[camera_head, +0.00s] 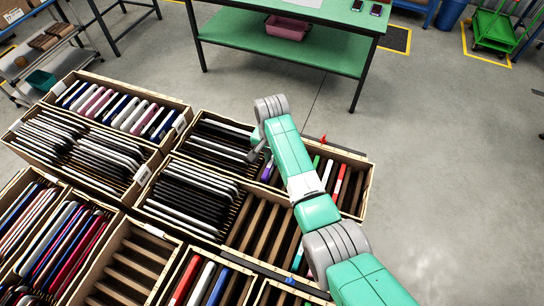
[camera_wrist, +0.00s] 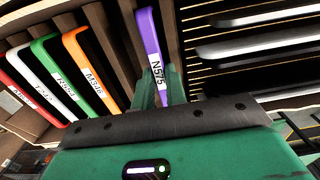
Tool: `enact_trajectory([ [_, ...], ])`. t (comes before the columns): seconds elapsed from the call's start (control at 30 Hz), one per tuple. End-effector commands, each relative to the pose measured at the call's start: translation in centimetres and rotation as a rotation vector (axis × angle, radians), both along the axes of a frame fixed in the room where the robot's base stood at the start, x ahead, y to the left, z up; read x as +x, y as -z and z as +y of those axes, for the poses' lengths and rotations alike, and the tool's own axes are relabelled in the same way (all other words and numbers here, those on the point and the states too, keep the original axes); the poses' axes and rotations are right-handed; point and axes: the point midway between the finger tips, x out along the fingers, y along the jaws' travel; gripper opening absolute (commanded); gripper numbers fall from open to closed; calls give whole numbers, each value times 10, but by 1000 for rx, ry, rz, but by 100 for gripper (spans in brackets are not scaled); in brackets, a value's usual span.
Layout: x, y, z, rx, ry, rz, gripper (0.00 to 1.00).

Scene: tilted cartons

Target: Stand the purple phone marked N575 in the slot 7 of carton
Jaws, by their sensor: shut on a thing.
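The purple phone marked N575 (camera_wrist: 153,58) stands on edge between the two green fingers of my gripper (camera_wrist: 160,84) in the wrist view, its label facing the camera. My gripper is shut on it. In the head view my gripper (camera_head: 257,152) is over the upper right carton (camera_head: 366,172), and a sliver of the purple phone (camera_head: 267,171) shows beside the arm. The phone's lower edge is hidden, so I cannot tell whether it rests in a slot. No slot numbers are readable.
Orange (camera_wrist: 90,72), green (camera_wrist: 55,75), white and red phones stand left of the purple one, with brown dividers between. Dark phones (camera_wrist: 255,50) lie to the right. Other filled cartons surround this one. A green table (camera_head: 290,40) stands behind; the right floor is clear.

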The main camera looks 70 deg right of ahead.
Motion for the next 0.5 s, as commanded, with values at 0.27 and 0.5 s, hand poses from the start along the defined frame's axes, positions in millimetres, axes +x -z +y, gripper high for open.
enact_trajectory([
  [0.27,0,1,0,-1,0,-1,0],
  [0.5,0,4,0,-1,0,-1,0],
])
